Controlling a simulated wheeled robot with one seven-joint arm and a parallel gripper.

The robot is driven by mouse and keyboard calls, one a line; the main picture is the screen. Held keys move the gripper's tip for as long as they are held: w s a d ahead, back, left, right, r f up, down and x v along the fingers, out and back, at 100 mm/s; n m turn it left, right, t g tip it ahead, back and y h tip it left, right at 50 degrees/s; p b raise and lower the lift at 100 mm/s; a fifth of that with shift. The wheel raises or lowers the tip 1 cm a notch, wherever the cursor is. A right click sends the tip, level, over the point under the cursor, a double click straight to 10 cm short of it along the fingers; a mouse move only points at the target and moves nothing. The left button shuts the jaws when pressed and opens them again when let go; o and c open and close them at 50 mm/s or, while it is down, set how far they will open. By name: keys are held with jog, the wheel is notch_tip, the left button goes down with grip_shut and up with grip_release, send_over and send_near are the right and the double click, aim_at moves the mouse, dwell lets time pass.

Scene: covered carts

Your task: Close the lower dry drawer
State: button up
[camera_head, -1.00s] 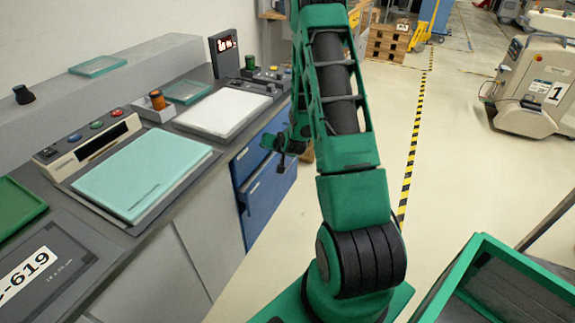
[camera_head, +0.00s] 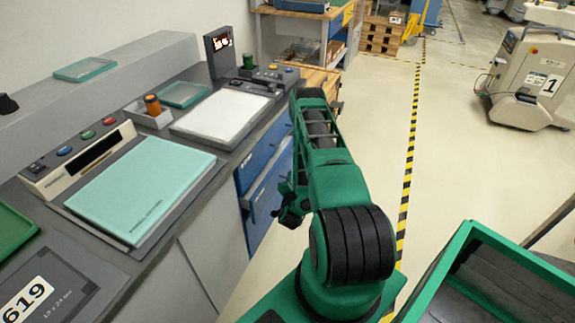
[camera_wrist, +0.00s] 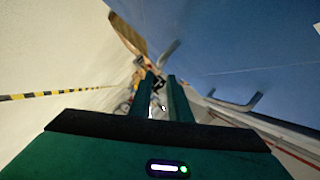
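The blue drawer unit sits under the counter. Its upper drawer front (camera_head: 262,152) looks flush. The lower drawer front (camera_head: 262,196) stands out from it, so that drawer looks partly open. My gripper (camera_head: 289,216) is beside the right part of the lower front, low down, and partly hidden by my arm. In the wrist view my gripper (camera_wrist: 160,78) shows two parallel fingers with a gap between them and nothing held.
The grey counter (camera_head: 118,262) above the drawers carries a teal-topped device (camera_head: 142,188) and a white-topped plate (camera_head: 222,114). A wooden workbench (camera_head: 318,75) stands beyond the drawers. A green-rimmed cart (camera_head: 440,275) is at lower right.

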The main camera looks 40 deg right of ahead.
jog(key=x, duration=1.1)
jog(key=shift+s+d, duration=0.1)
jog(key=shift+c, duration=0.7)
grip_shut()
